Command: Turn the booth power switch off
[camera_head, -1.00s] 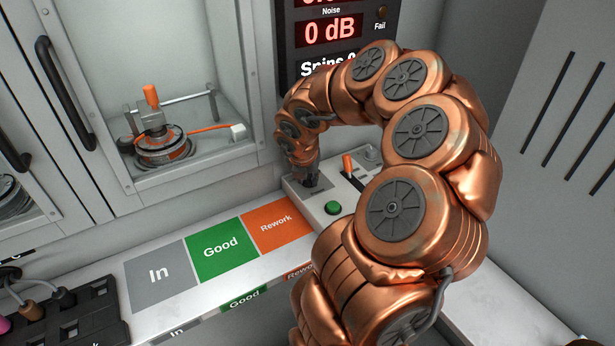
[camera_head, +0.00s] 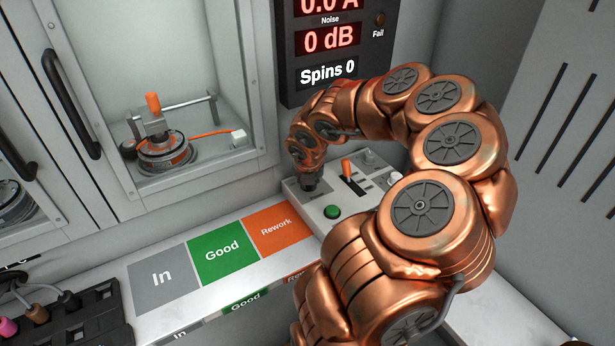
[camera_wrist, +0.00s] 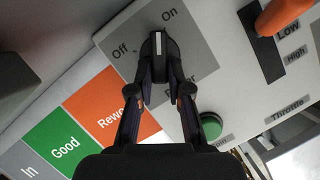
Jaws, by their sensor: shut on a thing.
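The booth power switch (camera_wrist: 158,43) is a dark knob with a white pointer line on a grey plate marked "Off", "On" and a partly covered word ending in "er". My gripper (camera_wrist: 155,70) is shut on the knob in the wrist view, its fingertips on either side. The pointer line runs roughly straight up the picture, between "Off" on the left and "On" on the right. In the head view my gripper (camera_head: 309,186) is down on the left part of the control box (camera_head: 312,208) and hides the knob.
A green button (camera_head: 332,212) and an orange-handled throttle lever (camera_head: 347,168) sit close to the switch. In, Good and Rework pads (camera_head: 222,247) lie on the left. A glazed booth with a motor (camera_head: 165,153) and a display (camera_head: 327,72) reading "Spins 0" stand behind.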

